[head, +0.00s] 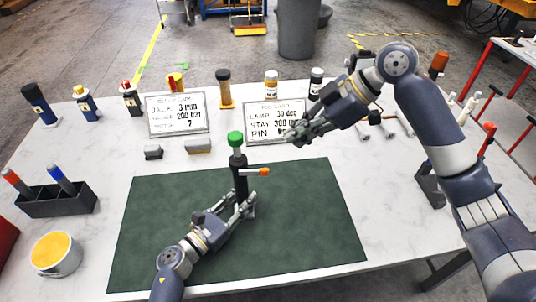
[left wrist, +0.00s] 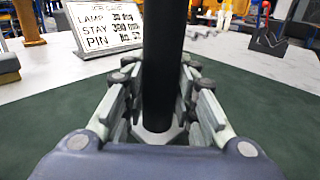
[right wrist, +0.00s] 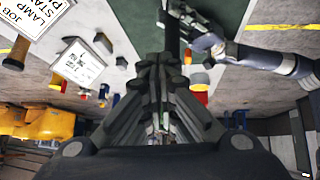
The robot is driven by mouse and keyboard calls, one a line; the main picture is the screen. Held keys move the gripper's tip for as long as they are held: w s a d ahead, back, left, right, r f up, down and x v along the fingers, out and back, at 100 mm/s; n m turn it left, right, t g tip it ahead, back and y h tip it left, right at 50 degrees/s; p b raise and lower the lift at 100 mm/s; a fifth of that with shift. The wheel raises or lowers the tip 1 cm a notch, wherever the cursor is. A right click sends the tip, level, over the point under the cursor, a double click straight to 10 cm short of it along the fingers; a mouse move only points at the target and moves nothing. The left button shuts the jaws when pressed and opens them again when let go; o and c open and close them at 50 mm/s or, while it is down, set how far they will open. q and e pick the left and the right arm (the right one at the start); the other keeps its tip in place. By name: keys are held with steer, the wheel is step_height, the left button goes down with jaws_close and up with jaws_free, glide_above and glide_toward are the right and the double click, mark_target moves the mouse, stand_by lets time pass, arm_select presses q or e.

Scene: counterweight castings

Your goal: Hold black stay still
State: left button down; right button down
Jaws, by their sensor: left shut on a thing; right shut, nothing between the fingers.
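The black stay (head: 240,178) stands upright on the green mat (head: 150,225), with a green cap (head: 235,139) on top and an orange-tipped side arm (head: 256,172) pointing right. My left gripper (head: 246,207) is shut on the lower part of the black stay. In the left wrist view the stay (left wrist: 165,60) rises between the fingers, above a pale angular base (left wrist: 155,134). My right gripper (head: 296,137) is shut and empty, in the air to the right of the green cap and apart from it.
Two printed signs (head: 178,115) (head: 276,121) stand behind the mat, with several bottles behind them. The mat's right half is clear.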

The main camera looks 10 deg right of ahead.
steer(key=s+r+g+y, duration=0.1)
steer(key=s+r, duration=0.2)
steer(key=r, duration=0.5)
steer(key=shift+d+n+g+y, duration=0.2)
steer(key=shift+n+g+y, duration=0.1)
steer(key=shift+y, duration=0.1)
steer(key=shift+f, duration=0.15)
glide_toward(248, 170)
steer(key=a, duration=0.1)
steer(key=a+r, duration=0.1)
steer(key=a, duration=0.1)
step_height(248, 170, down, 2)
steer(key=shift+f, duration=0.25)
steer(key=shift+w+f, duration=0.1)
steer(key=shift+f, duration=0.55)
steer(key=shift+f, duration=0.1)
